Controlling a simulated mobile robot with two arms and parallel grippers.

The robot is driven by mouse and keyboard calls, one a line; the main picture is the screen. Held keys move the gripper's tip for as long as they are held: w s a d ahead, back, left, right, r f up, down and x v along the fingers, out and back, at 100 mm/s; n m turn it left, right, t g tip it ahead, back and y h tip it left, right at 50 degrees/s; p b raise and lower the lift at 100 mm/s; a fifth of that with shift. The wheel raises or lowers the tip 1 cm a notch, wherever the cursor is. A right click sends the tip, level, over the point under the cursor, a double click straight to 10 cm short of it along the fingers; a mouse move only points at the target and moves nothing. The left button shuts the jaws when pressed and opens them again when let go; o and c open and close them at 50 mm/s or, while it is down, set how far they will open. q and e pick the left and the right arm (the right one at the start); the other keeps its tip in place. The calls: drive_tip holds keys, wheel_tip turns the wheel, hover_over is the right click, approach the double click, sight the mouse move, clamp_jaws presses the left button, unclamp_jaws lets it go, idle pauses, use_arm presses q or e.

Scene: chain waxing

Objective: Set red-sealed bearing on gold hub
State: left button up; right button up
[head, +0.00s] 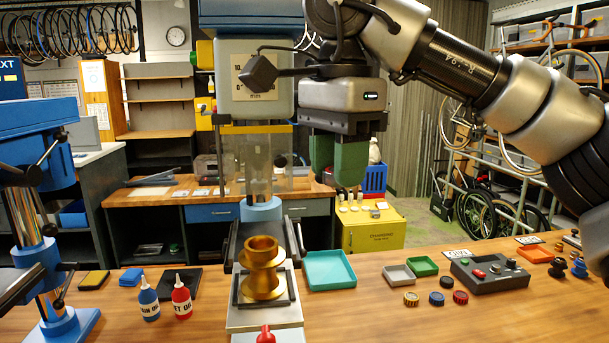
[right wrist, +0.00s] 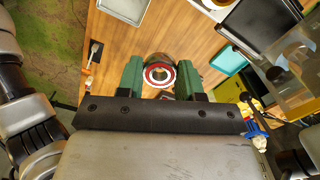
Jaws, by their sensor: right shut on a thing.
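The gold hub (head: 262,284) stands upright in a holder on the base of the middle press in the head view. My right gripper (head: 337,184) hangs with its green fingers pointing down, above and to the right of the hub. In the right wrist view, the red-sealed bearing (right wrist: 158,74) shows as a red ring with a pale centre between the fingertips of my right gripper (right wrist: 159,80), which is shut on it. My left gripper is not in view.
A teal tray (head: 330,270) lies right of the hub. A grey tray (head: 399,275), a green tray (head: 423,266), several small round parts and a control box (head: 490,272) lie farther right. Blue (head: 148,300) and red (head: 181,300) bottles stand left. The press column rises behind the hub.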

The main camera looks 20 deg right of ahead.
sight(261, 245)
drive_tip(key=shift+f+m, duration=0.1)
drive_tip(key=shift+m, duration=0.2)
drive_tip(key=w+a+f+m, duration=0.4)
drive_tip(key=a+f, duration=0.1)
drive_tip(key=w+a+f+m, duration=0.2)
drive_tip(key=w+f, duration=0.1)
drive_tip(key=shift+a+f+y, duration=0.15)
drive_tip(key=shift+f+y, duration=0.1)
drive_tip(key=shift+y, duration=0.05)
drive_tip(key=shift+w+a+f+m, duration=0.1)
drive_tip(key=shift+a+f+m, duration=0.2)
drive_tip(key=shift+m, duration=0.2)
drive_tip(key=shift+f, duration=0.1)
drive_tip(key=shift+f, duration=0.3)
drive_tip(key=shift+f, duration=0.25)
drive_tip(key=o, duration=1)
